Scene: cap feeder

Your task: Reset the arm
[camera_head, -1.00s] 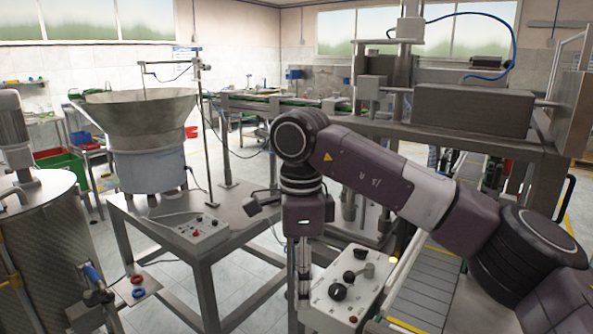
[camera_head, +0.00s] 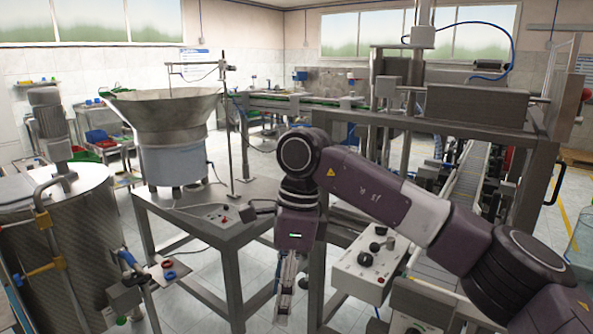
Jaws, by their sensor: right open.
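My right arm (camera_head: 385,195) comes in from the lower right and reaches across the middle of the view. It is purple and grey with dark joints. Its wrist bends down and my right gripper (camera_head: 285,297) hangs below it, slightly tilted. The gripper is open and I see nothing held in it. It is left of the white control box (camera_head: 362,268) with black knobs, and in the picture it is right of the feeder table. My left arm and gripper are not in view.
A metal feeder bowl (camera_head: 165,108) stands on a grey table (camera_head: 232,240) at the left. A steel tank (camera_head: 60,255) with valves fills the lower left. A conveyor machine (camera_head: 475,103) stands at the right. Tiled floor shows between them.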

